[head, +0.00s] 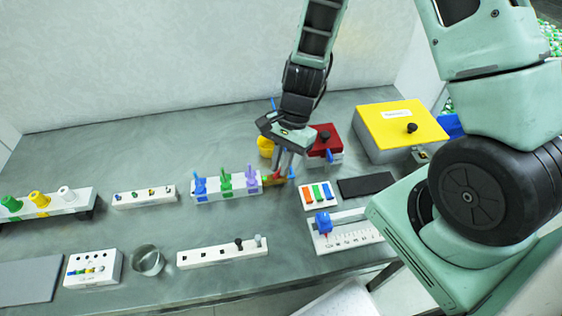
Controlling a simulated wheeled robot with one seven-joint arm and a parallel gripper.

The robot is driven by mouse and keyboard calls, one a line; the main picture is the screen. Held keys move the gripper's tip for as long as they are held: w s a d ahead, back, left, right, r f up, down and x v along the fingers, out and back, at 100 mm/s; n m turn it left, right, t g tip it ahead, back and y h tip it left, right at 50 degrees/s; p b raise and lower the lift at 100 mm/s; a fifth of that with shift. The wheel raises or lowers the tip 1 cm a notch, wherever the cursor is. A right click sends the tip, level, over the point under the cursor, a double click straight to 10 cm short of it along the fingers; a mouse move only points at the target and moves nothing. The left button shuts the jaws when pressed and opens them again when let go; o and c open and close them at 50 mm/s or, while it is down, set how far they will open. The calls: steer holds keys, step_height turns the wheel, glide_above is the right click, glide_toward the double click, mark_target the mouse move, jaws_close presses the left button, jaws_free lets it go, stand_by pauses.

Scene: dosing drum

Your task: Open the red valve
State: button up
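A white block (214,195) in the middle of the table carries a row of valves: a blue valve (200,183), a green valve (226,178) and a purple valve (251,178). Small red parts (273,182) show at the block's right end, right under my gripper, and look like the red valve. My gripper (283,175) points down there, its fingers at or very close to these parts. The fingers hide much of the spot. I cannot tell whether they are shut on the valve or apart, nor how far the valve is turned.
Behind my gripper stand a yellow object (266,146) and a red box (324,143) with a black knob. A larger yellow-lidded box (400,130) is to the right. A colored-strip panel (318,195) and a slider scale (346,236) lie in front right. The back left table is clear.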

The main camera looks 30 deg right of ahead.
steer(key=shift+o, duration=0.9)
steer(key=v, duration=1.7)
steer(key=shift+r, duration=0.2)
steer(key=shift+w, duration=0.1)
